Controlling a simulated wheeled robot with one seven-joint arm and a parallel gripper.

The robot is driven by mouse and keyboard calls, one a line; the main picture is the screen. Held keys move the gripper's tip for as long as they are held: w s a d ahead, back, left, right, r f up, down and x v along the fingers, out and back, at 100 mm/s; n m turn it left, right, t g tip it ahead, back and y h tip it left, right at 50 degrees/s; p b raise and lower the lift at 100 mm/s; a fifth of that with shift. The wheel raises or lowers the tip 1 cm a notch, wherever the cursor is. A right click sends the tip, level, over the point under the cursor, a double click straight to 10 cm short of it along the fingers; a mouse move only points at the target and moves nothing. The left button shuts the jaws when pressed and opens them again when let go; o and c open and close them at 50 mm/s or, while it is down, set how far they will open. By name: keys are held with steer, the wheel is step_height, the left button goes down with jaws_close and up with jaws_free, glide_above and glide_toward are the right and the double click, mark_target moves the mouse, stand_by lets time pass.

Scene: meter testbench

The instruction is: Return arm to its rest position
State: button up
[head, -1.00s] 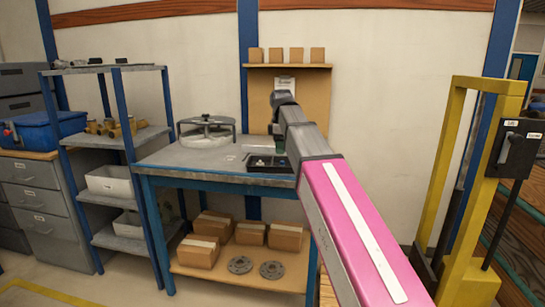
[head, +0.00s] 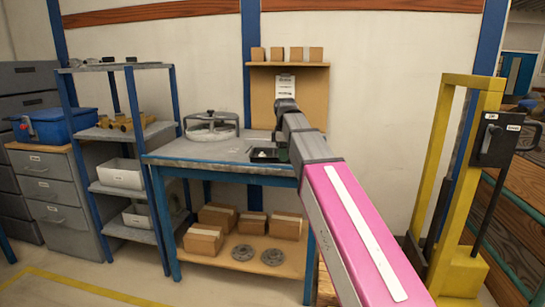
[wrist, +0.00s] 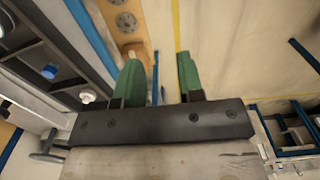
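My arm (head: 352,225), with a pink link and a white stripe, reaches forward over the right side of the blue-legged workbench (head: 215,165). My gripper shows in the wrist view (wrist: 158,78) as two green fingers standing apart. Nothing is visible between them except background. In the head view the gripper is mostly hidden behind the dark wrist. A dark tray (head: 265,155) with small items lies on the bench beside the arm's end.
A round metal device (head: 211,126) stands on the bench. Cardboard boxes (head: 203,239) and grey discs sit on its lower shelf. A blue-post rack (head: 165,160) stands left. A yellow frame (head: 430,160) with a dark switch box (head: 495,140) stands right. Floor at front left is clear.

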steer(key=s+d+f+m, duration=0.4)
steer(key=s+f+m, duration=0.1)
steer(key=f, duration=0.8)
steer(key=s+d+f+m, duration=0.5)
steer(key=s+f, duration=0.2)
steer(key=f, duration=0.6)
steer(key=s+d+f+m, duration=0.5)
steer(key=s+f+m, duration=0.1)
steer(key=f, duration=0.7)
steer(key=shift+d+f, duration=0.2)
steer(key=shift+d, duration=0.05)
